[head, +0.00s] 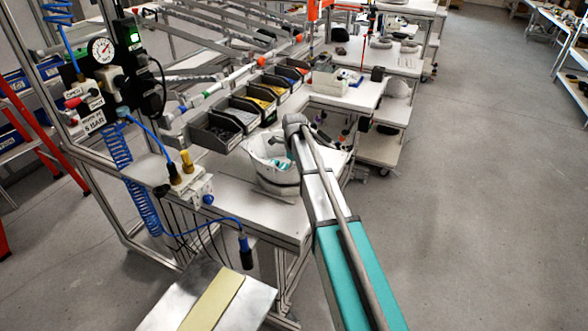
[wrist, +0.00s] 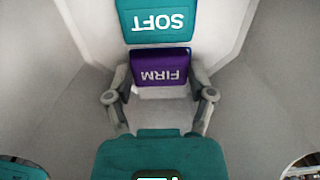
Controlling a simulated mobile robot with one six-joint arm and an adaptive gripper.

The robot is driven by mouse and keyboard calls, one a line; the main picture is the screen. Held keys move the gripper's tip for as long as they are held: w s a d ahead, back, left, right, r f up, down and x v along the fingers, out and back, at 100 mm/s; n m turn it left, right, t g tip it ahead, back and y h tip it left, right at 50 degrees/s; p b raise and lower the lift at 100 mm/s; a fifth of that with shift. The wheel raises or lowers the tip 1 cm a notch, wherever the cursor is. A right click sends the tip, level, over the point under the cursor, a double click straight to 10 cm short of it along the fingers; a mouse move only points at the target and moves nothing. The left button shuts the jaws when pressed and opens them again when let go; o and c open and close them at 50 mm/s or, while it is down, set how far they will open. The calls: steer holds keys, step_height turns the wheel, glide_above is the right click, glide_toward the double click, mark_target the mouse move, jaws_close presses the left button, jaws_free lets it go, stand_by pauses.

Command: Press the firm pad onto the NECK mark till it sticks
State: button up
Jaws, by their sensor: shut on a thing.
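The firm pad (wrist: 160,58) is a purple block with white FIRM lettering, upside down in the wrist view. My gripper (wrist: 160,80) is shut on it, with one finger at each side. A teal pad marked SOFT (wrist: 158,20) lies just beyond it; I cannot tell whether the two touch. Pale grey walls of the shell (wrist: 255,90) surround them. In the head view the white shell (head: 268,150) stands open side up on the bench, with teal pieces inside. My arm covers its right part and hides the gripper. I see no NECK mark in either view.
Grey bins (head: 215,130) of parts stand in a row behind the shell. A valve block with yellow fittings (head: 187,165) is to its left. A pressure gauge (head: 101,50) and blue coiled hose hang on the frame. The floor at right is clear.

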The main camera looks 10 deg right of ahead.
steer(key=o, duration=0.7)
steer(key=shift+d, duration=0.1)
steer(key=shift+r, duration=0.1)
steer(key=shift+r+p, duration=0.65)
steer(key=shift+p, duration=0.15)
step_height(320, 180, up, 14)
steer(key=p, duration=1.3)
steer(key=shift+f, duration=0.25)
